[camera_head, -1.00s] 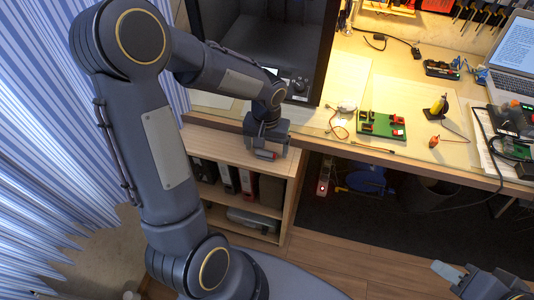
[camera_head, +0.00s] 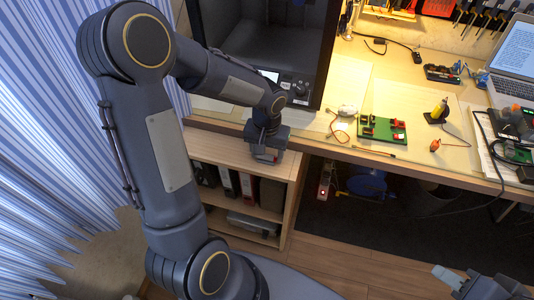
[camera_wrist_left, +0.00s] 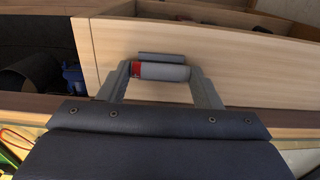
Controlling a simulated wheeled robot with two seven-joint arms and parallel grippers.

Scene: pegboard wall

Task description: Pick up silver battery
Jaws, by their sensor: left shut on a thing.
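The silver battery (camera_wrist_left: 165,71) is a grey cylinder with a red band at its left end in the left wrist view. It lies crosswise between the two fingers of my left gripper (camera_wrist_left: 160,82), which is shut on it. In the head view my left gripper (camera_head: 265,154) points down at the pale wooden shelf top, and a bit of the battery's red shows at the fingers. I cannot tell whether the battery touches the shelf. My right gripper (camera_head: 450,276) is partly in view at the bottom right, away from the shelf; its jaws are unclear.
The wooden shelf unit (camera_head: 290,167) holds binders below. Beside it stands the workbench (camera_head: 345,152) with a green board (camera_head: 382,130), a laptop (camera_head: 512,65) and loose tools. A large dark box (camera_head: 265,40) stands behind my left gripper. A narrow grey strip (camera_wrist_left: 160,56) lies behind the battery.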

